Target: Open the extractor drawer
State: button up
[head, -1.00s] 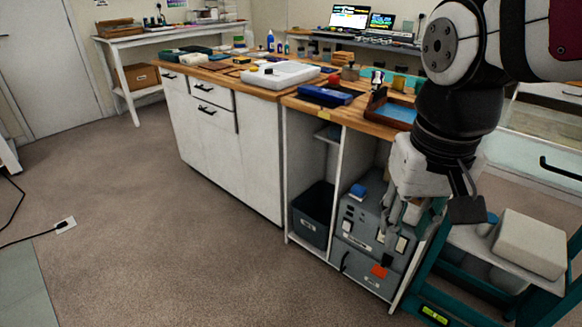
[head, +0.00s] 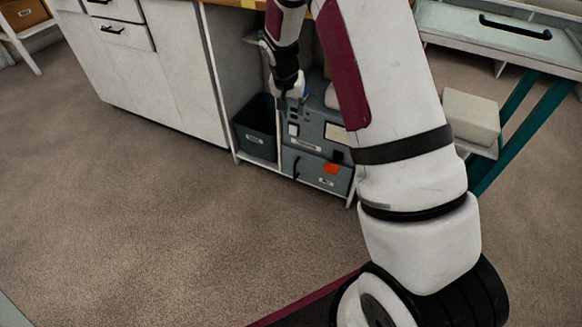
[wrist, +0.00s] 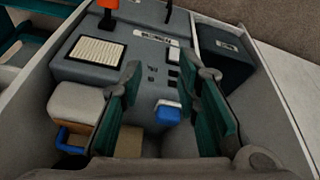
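The grey extractor (head: 312,128) stands low in the open bay of the bench, with a vent panel and labels on its front. The wrist view shows the extractor's face (wrist: 130,55) from above, with the handle (wrist: 168,12) at the top edge. My gripper (wrist: 168,105) is open and empty above the extractor, its two green fingers well apart.
A dark bin (head: 255,128) stands left of the extractor, between white bay walls. A beige block (wrist: 78,105) and a blue loop (wrist: 68,142) lie left of the fingers in the wrist view. A white block (head: 471,117) is on a stand at right. The carpet in front is clear.

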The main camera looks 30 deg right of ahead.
jog(key=a+f+b+x, duration=0.1)
jog(key=a+b+x, duration=0.1)
jog(key=x, duration=1.4)
jog(key=m+b, duration=0.1)
jog(key=b, duration=0.7)
send_over(295, 178)
jog(key=shift+t, duration=0.4)
jog(key=f, duration=2.4)
jog(key=shift+w, duration=0.3)
grip_shut()
